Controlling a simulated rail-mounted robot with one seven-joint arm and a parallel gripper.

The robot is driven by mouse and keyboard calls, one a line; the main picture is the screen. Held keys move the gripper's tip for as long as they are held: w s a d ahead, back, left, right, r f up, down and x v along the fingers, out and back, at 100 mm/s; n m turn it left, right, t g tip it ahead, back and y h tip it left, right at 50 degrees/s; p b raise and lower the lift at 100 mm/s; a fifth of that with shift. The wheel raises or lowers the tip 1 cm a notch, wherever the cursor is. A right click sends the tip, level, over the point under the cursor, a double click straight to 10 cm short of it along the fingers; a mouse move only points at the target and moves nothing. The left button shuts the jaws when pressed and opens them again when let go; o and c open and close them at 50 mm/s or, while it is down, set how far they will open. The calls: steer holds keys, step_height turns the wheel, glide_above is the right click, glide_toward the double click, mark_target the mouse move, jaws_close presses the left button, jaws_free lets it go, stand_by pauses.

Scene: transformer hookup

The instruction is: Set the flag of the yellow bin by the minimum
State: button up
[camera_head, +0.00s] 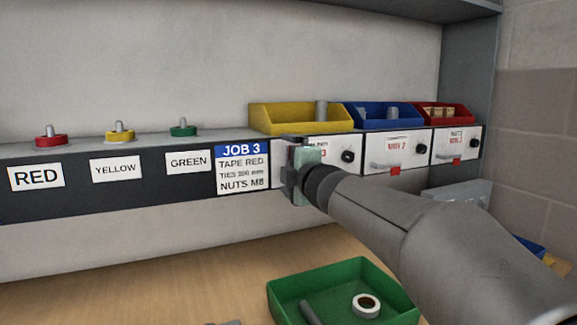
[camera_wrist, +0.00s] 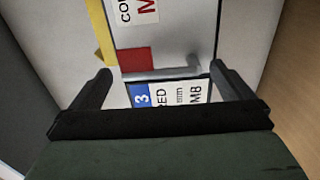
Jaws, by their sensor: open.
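The yellow bin (camera_head: 275,120) stands on the ledge, left of the other bins, with a grey cylinder (camera_head: 321,110) showing in it. Its white label plate (camera_head: 325,152) is partly hidden by my gripper; a red 3 and a black knob (camera_head: 348,156) show. In the wrist view a red flag (camera_wrist: 136,61) lies beside the white label (camera_wrist: 138,12), under a yellow edge (camera_wrist: 101,32), with a grey bar next to it. My gripper (camera_head: 287,178) is at the plate's left end, open; in the wrist view its fingers (camera_wrist: 163,84) are apart with nothing clearly between them.
Blue (camera_head: 385,117) and red (camera_head: 440,115) bins stand to the right, with red flags under their plates. The JOB 3 card (camera_head: 243,170) is left of my gripper. Below, a green tray (camera_head: 345,275) holds a tape roll (camera_head: 366,306). Red, yellow and green posts stand left.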

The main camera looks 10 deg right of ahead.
steer(key=p+v, duration=0.1)
steer(key=v, duration=1.1)
steer(key=shift+w, duration=0.1)
